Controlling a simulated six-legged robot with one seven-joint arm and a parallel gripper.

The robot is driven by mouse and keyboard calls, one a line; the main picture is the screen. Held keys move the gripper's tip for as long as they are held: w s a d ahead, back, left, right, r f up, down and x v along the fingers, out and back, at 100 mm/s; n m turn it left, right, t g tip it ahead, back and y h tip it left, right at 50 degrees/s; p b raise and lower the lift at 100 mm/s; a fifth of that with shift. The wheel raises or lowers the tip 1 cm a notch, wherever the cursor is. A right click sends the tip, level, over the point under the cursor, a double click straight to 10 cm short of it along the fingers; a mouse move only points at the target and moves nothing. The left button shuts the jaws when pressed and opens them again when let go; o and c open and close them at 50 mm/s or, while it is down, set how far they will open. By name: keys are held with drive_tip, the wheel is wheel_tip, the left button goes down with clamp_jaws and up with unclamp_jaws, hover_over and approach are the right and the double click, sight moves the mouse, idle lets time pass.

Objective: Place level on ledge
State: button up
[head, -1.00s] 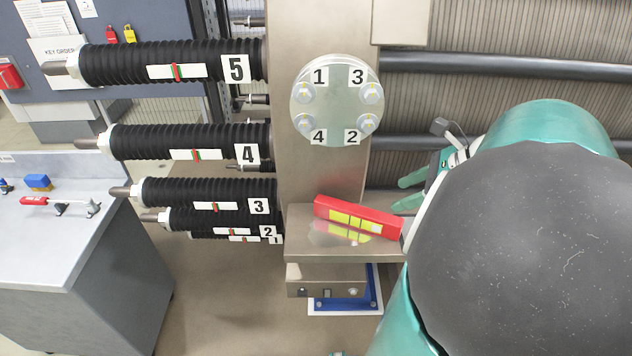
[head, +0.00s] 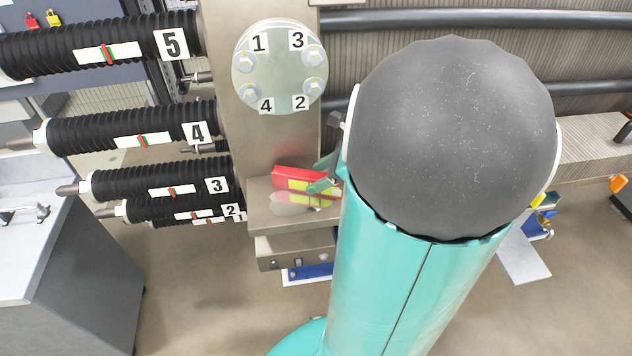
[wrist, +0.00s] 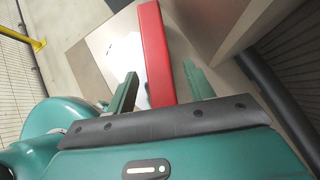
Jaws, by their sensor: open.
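The red level (head: 290,174) with yellow-green windows lies on the metal ledge (head: 262,216) below the round bolted flange. It appears flat on the ledge, with its reflection on the shiny surface. My arm hides its right end in the head view. In the wrist view the level (wrist: 153,45) runs away from my gripper (wrist: 160,70), which is open with one green finger on each side of it. Gaps show between the fingers and the level. In the head view a green fingertip of my gripper (head: 323,182) overlaps the level's right part.
The flange (head: 280,66) with numbered bolts stands above the ledge on a metal column. Black ribbed rods (head: 120,133) with number tags lie to the left. A grey bench (head: 60,250) stands at lower left. A blue item (head: 308,271) sits beneath the ledge.

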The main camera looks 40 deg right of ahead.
drive_tip(key=shift+w+a+f, duration=0.25)
drive_tip(key=shift+w+f, duration=0.15)
drive_tip(key=shift+f, duration=0.1)
clamp_jaws()
drive_tip(key=shift+r, duration=0.15)
